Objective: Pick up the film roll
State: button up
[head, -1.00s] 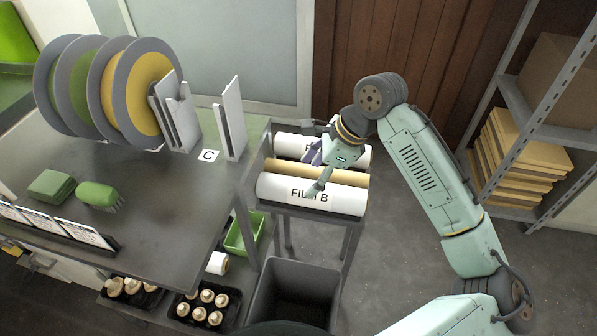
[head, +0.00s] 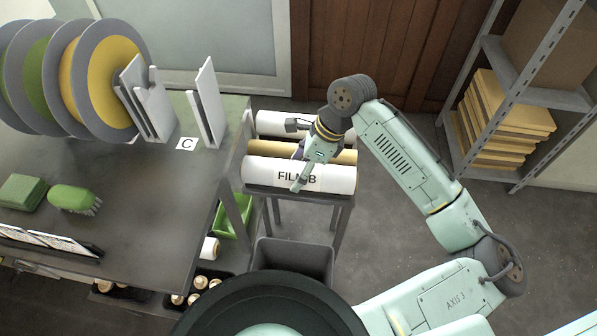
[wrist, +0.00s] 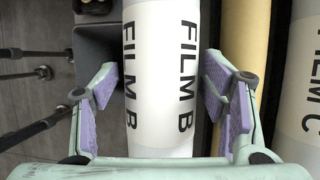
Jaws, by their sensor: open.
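Several film rolls lie side by side on a small grey stand. The nearest is a white roll marked FILM B (head: 262,175); it fills the middle of the wrist view (wrist: 160,60). Behind it lies a tan roll (head: 340,157), also at the right in the wrist view (wrist: 242,40). A white roll marked FILM C (wrist: 300,95) lies beyond that and shows at the back in the head view (head: 272,120). My gripper (wrist: 165,95) is open, with one padded finger on each side of the FILM B roll. Gaps show between fingers and roll, and nothing is gripped.
A dark bench (head: 140,200) with large discs (head: 108,75), upright white plates (head: 208,105) and a green brush (head: 72,198) stands at the left. A metal shelf (head: 545,95) with boxes is at the right.

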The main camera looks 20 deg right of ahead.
jog(key=shift+x, duration=1.2)
jog(key=shift+c, duration=0.5)
jog(key=shift+r, duration=0.1)
grip_shut()
